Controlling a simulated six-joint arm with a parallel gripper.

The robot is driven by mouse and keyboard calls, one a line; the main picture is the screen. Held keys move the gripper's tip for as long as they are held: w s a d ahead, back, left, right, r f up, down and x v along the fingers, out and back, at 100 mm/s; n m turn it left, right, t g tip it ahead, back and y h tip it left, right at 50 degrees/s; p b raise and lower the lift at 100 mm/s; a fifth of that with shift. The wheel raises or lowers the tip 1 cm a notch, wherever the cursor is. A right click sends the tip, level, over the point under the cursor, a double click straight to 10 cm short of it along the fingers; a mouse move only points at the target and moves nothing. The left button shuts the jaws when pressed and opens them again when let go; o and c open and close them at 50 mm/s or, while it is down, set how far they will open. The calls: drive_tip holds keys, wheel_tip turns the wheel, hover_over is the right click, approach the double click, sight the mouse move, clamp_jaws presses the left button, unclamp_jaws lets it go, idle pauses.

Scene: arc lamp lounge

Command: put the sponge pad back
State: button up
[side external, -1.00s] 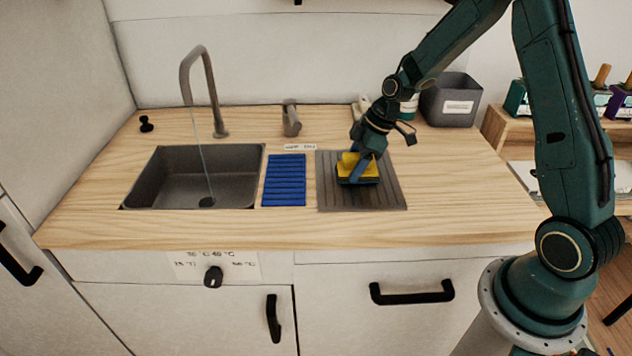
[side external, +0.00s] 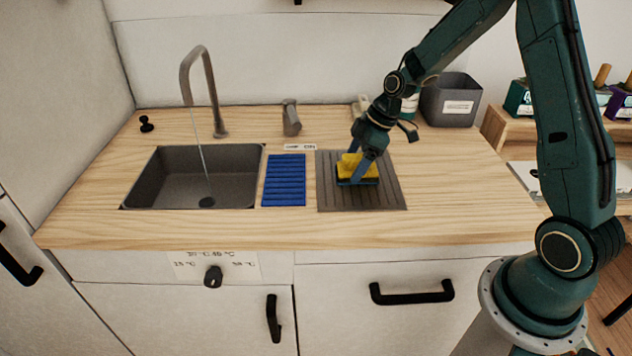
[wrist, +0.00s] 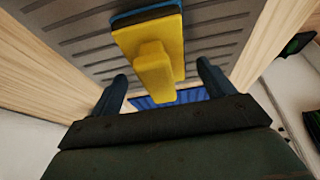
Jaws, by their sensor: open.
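The sponge pad (side external: 358,171) is yellow with a blue underside and a raised yellow grip on top. It rests on the grey ribbed drainboard (side external: 393,195), right of the sink. In the wrist view the sponge pad (wrist: 178,32) shows its yellow grip between my two fingers. My gripper (side external: 360,170) is at the sponge pad from above, with its fingers apart on either side of the grip. In the wrist view my gripper (wrist: 162,78) is open, with gaps between the fingers and the grip.
A blue ribbed mat (side external: 284,181) lies between the drainboard and the sink (side external: 150,183), where water runs from the tap (side external: 205,85). A grey bin (side external: 450,99) stands at the back right. The counter (side external: 460,190) right of the drainboard is clear.

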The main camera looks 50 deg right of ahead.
sight(373, 168)
drive_tip(key=v, duration=1.1)
drive_tip(key=shift+s+a+r, duration=0.1)
drive_tip(key=shift+r, duration=0.05)
idle(0.3)
drive_tip(key=shift+s+a+r, duration=0.1)
drive_tip(key=shift+a+r, duration=0.05)
drive_tip(key=shift+r, duration=0.1)
drive_tip(key=s+a+r+m+h, duration=0.2)
drive_tip(key=s+a+r+m, duration=0.2)
drive_tip(key=s+a+r, duration=0.4)
drive_tip(key=s+a+r+m+t, duration=0.1)
drive_tip(key=s+m, duration=0.1)
drive_tip(key=s, duration=0.5)
drive_tip(key=s+a+r+m+t+h, duration=0.1)
drive_tip(key=s+m, duration=0.2)
drive_tip(key=s, duration=0.5)
drive_tip(key=shift+a, duration=0.35)
